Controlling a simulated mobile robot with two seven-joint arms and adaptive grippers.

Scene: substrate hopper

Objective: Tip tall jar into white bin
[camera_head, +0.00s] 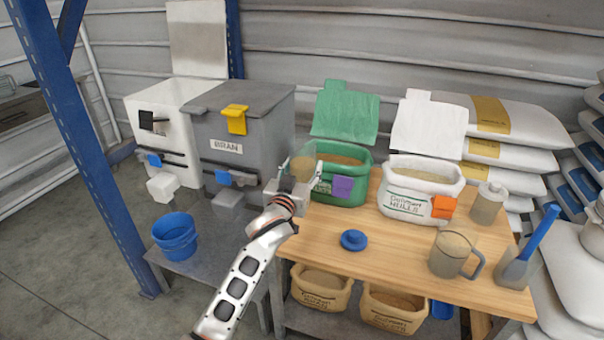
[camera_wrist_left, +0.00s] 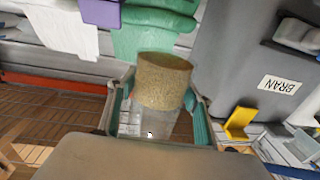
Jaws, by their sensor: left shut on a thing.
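The tall jar (camera_head: 303,168) is clear with tan, grainy contents and is held in the air at the left edge of the green bin. In the left wrist view the jar (camera_wrist_left: 163,82) sits between the fingers, with its contents gathered at one end and the other end clear. My left gripper (camera_head: 300,180) is shut around it; its teal fingers (camera_wrist_left: 157,112) show on both sides. The white bin (camera_head: 415,205) stands open on the wooden table, right of the green bin, with tan material inside and an orange clip at its front. The jar is apart from it. My right gripper is not in view.
The green bin (camera_head: 338,188) with a purple clip stands between jar and white bin. A blue lid (camera_head: 354,240), a clear jug (camera_head: 452,253) and a grey canister (camera_head: 487,203) are on the table (camera_head: 400,262). Left are the grey BRAN hopper (camera_head: 245,125) and blue bucket (camera_head: 175,237).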

